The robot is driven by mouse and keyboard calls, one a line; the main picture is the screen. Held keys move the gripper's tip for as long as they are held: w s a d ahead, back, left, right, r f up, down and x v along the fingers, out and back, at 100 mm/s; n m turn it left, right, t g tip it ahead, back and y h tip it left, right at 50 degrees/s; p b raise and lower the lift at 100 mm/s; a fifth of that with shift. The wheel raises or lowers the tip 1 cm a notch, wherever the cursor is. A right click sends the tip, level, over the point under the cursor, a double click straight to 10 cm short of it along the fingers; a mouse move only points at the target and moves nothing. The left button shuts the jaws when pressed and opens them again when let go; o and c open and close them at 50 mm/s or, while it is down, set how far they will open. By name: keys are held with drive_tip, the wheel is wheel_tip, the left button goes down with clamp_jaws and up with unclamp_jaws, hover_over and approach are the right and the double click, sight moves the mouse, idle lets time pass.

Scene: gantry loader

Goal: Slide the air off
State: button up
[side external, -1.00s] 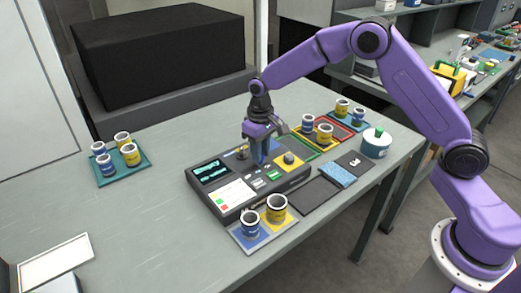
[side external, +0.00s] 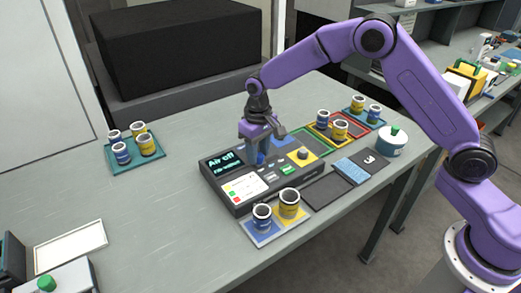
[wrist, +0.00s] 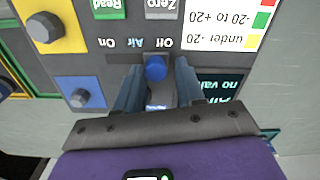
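The control box (side external: 300,172) sits on the grey table. Its display (side external: 225,162) reads "Air off" in large letters, with a smaller line below. In the wrist view, the blue slider knob (wrist: 155,67) stands in its slot below the "Air" label, close to "Off" and away from "On". My gripper (wrist: 159,82) straddles the knob with one finger on each side. The finger on the "On" side is close against it, and a gap shows on the other side. In the side view my gripper (side external: 257,160) is down at the panel beside the display.
Blue and yellow cups stand on a front mat (side external: 262,238), a teal tray (side external: 151,169) and coloured mats behind.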

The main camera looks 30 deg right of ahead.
drive_tip(key=shift+o, duration=0.7)
wheel_tip(320, 180, up, 17)
drive_tip(key=shift+r, duration=0.2)
drive_tip(key=s+d+f+n, duration=0.2)
drive_tip(key=s+d+n, duration=0.1)
drive_tip(key=s, duration=0.9)
drive_tip(key=s+d+f+n, duration=0.2)
drive_tip(key=s+d+n, duration=0.2)
drive_tip(key=s, duration=0.8)
drive_tip(key=s+d+f+n, duration=0.2)
drive_tip(key=s+d+n, duration=0.1)
drive_tip(key=s, duration=0.9)
drive_tip(key=shift+s+d, duration=0.3)
drive_tip(key=shift+d, duration=0.6)
